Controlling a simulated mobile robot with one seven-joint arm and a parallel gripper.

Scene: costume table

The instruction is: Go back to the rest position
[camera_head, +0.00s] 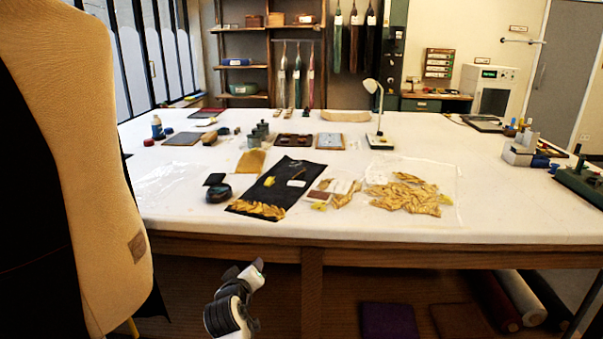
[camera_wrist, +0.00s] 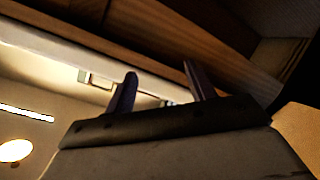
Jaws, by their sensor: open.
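My gripper shows in the wrist view (camera_wrist: 160,90), where its two dark fingers stand apart with nothing visible between them. In the head view part of my arm shows low in front of the table's front edge, below the tabletop. The gripper's fingertips cannot be made out clearly there. The white-topped table (camera_head: 400,226) stands ahead, with its wooden front rail and leg behind my arm.
A dress form (camera_head: 95,150) stands close on the left. The tabletop holds gold leaf pieces (camera_head: 405,195), a black cloth (camera_head: 285,185), a lamp (camera_head: 376,110) and small tools. Fabric rolls (camera_head: 520,295) and a purple block (camera_head: 388,320) lie under the table.

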